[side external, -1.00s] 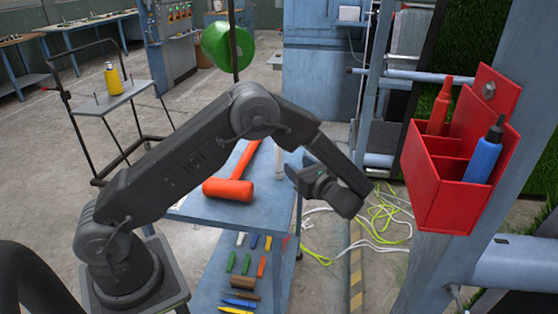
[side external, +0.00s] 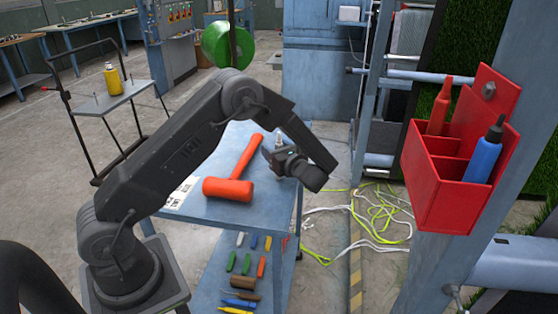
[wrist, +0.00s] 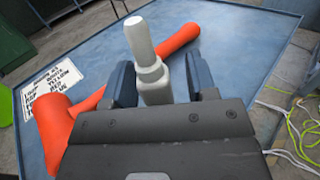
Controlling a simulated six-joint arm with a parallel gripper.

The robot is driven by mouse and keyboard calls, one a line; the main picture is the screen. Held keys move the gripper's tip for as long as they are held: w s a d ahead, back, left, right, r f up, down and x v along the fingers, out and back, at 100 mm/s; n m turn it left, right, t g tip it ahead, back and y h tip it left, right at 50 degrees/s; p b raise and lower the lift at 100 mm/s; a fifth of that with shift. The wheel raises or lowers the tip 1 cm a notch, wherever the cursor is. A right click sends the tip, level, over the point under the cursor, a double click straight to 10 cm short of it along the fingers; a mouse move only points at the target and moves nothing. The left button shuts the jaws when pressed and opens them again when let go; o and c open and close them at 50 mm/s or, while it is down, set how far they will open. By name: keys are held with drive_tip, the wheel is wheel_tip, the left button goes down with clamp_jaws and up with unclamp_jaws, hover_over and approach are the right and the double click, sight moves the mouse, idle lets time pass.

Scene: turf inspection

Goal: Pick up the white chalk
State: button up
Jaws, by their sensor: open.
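The white chalk (wrist: 140,40) is a pale stick with a thicker collar, between my gripper's two fingers in the wrist view. Its lower part is hidden by my gripper. In the side external view only a small pale tip (side external: 279,142) shows beside my gripper. My gripper (wrist: 162,82) is open, with one finger on each side of the chalk. There appears to be a gap on both sides. My gripper (side external: 274,158) is low over the right part of the blue table.
An orange mallet (side external: 228,189) lies on the blue table (side external: 245,212), left of my gripper. A printed paper (wrist: 50,85) lies on the table. Several coloured sticks (side external: 240,262) lie on the lower shelf. A red holder (side external: 436,190) with two bottles hangs at right.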

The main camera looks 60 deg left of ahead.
drive_tip(key=shift+c, duration=0.4)
clamp_jaws()
